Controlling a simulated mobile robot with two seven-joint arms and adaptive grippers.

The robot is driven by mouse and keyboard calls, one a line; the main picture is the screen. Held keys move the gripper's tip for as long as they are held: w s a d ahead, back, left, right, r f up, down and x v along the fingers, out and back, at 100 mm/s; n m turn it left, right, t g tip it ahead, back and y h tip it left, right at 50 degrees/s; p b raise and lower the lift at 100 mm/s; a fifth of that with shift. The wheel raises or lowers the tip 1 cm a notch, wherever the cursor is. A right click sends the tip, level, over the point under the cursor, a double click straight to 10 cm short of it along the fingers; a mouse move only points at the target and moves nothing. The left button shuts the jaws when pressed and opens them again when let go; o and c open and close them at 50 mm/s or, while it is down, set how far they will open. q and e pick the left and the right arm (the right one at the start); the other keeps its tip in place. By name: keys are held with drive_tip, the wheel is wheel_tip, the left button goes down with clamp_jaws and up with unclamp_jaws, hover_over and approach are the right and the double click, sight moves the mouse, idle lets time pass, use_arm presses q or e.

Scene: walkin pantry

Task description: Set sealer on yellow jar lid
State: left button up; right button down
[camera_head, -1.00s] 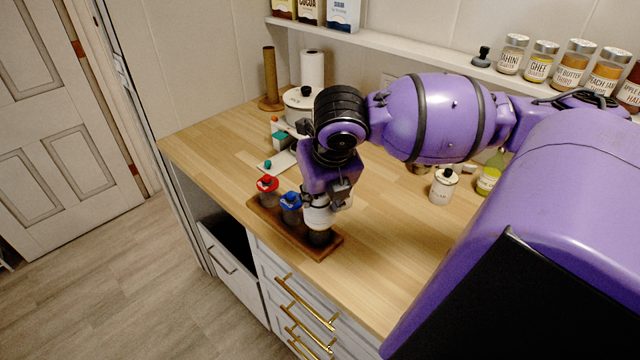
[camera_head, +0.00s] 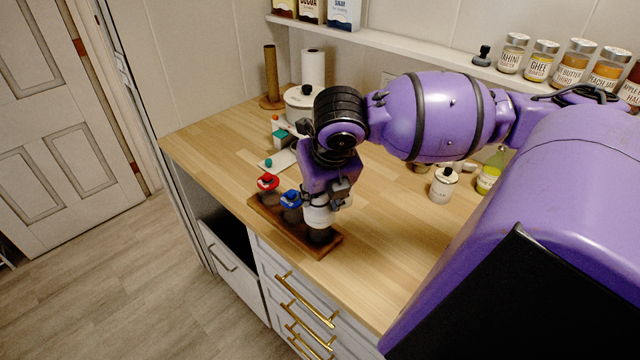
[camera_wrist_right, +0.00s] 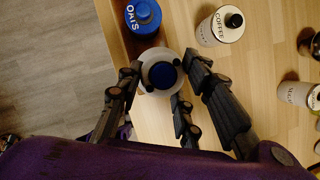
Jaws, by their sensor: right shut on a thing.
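My right gripper (camera_head: 322,200) is shut on a white cylindrical sealer (camera_head: 319,216) and points down at the near end of a wooden tray (camera_head: 326,251). In the right wrist view the sealer (camera_wrist_right: 160,74) shows from above, with a blue round top, between the fingers (camera_wrist_right: 165,88). Under it in the head view is a dark jar body (camera_head: 320,236). This jar's lid is hidden, so I see no yellow and cannot tell whether the sealer touches it. My left gripper is not in view.
A blue-lidded jar (camera_head: 291,200), marked OATS in the wrist view, and a red-lidded jar (camera_head: 267,184) stand beside it on the tray. A white COFFEE canister (camera_wrist_right: 221,26) and another white canister (camera_head: 442,185) stand on the counter. The counter (camera_head: 375,250) right of the tray is clear.

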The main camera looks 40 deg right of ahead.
idle(0.7)
drive_tip(key=shift+f, duration=0.7)
drive_tip(key=c, duration=0.7)
unclamp_jaws()
drive_tip(key=shift+o, duration=0.2)
